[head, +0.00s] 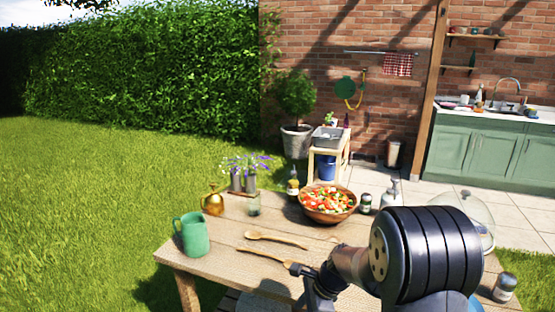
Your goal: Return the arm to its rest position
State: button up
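My arm (433,255) fills the lower right of the head view, with a large dark ribbed joint in front. My gripper (312,280) is small and dark at the lower middle, over the wooden table (215,258). It is partly hidden by my own arm links, and I cannot tell whether its fingers are open or shut. A wooden-handled utensil (262,255) lies with its right end at the gripper; I cannot tell whether they touch.
A wooden spoon (275,238), a green mug (191,236), a brass watering can (212,201), a salad bowl (328,216) and a bottle (293,188) are on the table. A glass dome (470,208) and a jar (504,288) are right of my arm.

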jog(key=s+d+f+n+g+h+p, duration=0.1)
jog(key=s+d+f+n+p, duration=0.2)
jog(key=s+f+n+p, duration=0.1)
jog(key=shift+d+f+n+g+h, duration=0.2)
jog(key=shift+f+n+g+h, duration=0.2)
jog(key=shift+f+n, duration=0.45)
jog(key=shift+s, duration=0.1)
